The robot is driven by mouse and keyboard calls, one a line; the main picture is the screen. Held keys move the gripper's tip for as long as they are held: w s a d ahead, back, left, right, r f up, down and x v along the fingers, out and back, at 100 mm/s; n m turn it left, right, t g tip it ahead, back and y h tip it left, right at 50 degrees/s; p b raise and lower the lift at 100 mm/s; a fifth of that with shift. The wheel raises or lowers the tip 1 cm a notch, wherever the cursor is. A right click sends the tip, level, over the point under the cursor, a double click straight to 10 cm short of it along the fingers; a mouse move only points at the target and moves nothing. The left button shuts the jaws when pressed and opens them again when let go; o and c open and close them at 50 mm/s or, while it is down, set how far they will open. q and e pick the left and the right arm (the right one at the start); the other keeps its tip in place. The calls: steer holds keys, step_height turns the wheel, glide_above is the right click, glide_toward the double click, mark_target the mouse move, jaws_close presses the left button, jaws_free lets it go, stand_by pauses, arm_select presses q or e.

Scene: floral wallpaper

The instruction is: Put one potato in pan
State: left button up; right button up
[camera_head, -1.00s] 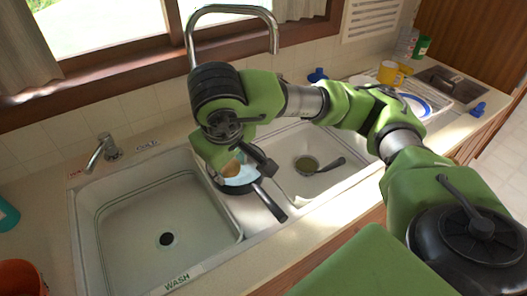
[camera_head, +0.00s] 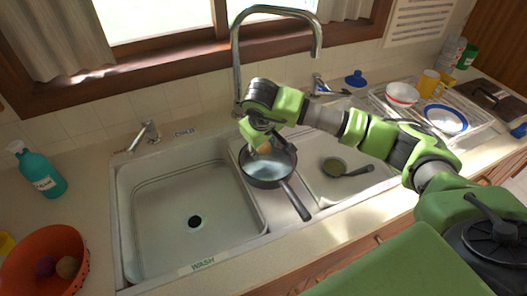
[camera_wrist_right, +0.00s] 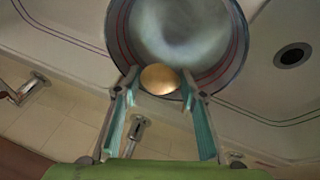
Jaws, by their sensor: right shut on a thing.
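My right gripper (camera_wrist_right: 160,80) is shut on a tan potato (camera_wrist_right: 160,79), which sits between its fingertips. In the head view the gripper (camera_head: 262,141) is over the back part of the dark pan, with the potato (camera_head: 265,148) just under it. The pan (camera_head: 282,178) stands on the divider between the two sink basins, its handle pointing toward the front. In the wrist view the pan (camera_wrist_right: 180,30) shows behind the potato, near its rim. I cannot tell whether the potato touches the pan. My left gripper is not in view.
An orange bowl (camera_head: 22,258) at the lower left holds a purple item (camera_head: 45,266) and a tan round one (camera_head: 67,267). A teal bottle (camera_head: 42,172) stands at left. The tall faucet (camera_head: 236,60) rises behind the pan. A dish rack (camera_head: 480,122) with dishes is at right.

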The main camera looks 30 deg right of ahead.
mark_target(264, 161)
step_height(264, 161, down, 3)
steer(key=shift+w+f+p, duration=0.1)
steer(key=shift+f+p, duration=0.1)
steer(key=shift+p, duration=0.6)
steer(key=shift+f+b, duration=0.3)
steer(key=shift+b, duration=0.1)
steer(key=shift+s+f+b, duration=0.25)
steer(key=shift+f+b, duration=0.1)
steer(key=shift+b, duration=0.05)
steer(key=shift+s, duration=0.1)
steer(key=o, duration=0.8)
steer(key=shift+o, duration=0.2)
steer(key=shift+f, duration=0.2)
steer(key=shift+w, duration=0.2)
